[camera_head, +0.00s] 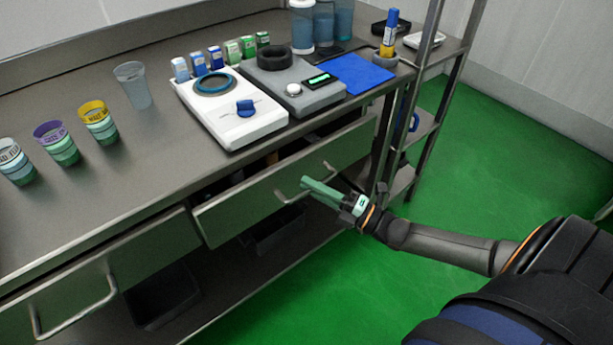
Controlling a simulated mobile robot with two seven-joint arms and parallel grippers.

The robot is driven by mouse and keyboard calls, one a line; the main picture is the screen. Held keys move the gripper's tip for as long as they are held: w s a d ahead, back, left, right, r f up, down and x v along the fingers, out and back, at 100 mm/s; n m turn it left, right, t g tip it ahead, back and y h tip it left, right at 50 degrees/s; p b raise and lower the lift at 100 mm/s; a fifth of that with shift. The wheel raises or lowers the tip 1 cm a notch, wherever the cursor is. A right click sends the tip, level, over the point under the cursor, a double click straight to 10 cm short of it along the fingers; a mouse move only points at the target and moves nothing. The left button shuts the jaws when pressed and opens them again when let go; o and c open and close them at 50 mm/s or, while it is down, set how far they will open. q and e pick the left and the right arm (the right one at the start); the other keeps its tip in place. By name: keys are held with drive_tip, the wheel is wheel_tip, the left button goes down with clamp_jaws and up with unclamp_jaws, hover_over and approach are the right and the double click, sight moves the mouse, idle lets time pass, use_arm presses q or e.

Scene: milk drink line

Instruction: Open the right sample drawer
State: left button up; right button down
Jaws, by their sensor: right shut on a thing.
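The right sample drawer (240,210) is a grey metal front under the bench. It stands partly pulled out, with a dark gap and some contents visible above its front edge. My right gripper (308,188) reaches in from the right and is shut on the drawer's bar handle (284,198). My left gripper is not in view.
The steel bench top (115,190) holds cups, small cartons, a white device (232,118), a grey scale (292,85) and a blue mat (358,74). A rack post (415,75) stands close behind my right gripper. The green floor (480,170) at right is clear.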

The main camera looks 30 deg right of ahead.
use_arm(q)
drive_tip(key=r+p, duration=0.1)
drive_tip(key=p, duration=0.1)
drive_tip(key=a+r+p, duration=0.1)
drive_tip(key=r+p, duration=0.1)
drive_tip(key=p, duration=0.1)
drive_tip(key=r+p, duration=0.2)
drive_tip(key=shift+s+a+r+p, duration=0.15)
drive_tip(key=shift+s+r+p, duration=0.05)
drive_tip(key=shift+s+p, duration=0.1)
use_arm(e)
drive_tip(key=s+d, duration=0.1)
drive_tip(key=s, duration=1.8)
drive_tip(key=shift+d, duration=0.25)
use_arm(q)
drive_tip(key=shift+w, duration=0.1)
use_arm(e)
drive_tip(key=c, duration=0.8)
unclamp_jaws()
drive_tip(key=shift+w, duration=0.1)
drive_tip(key=shift+c, duration=0.2)
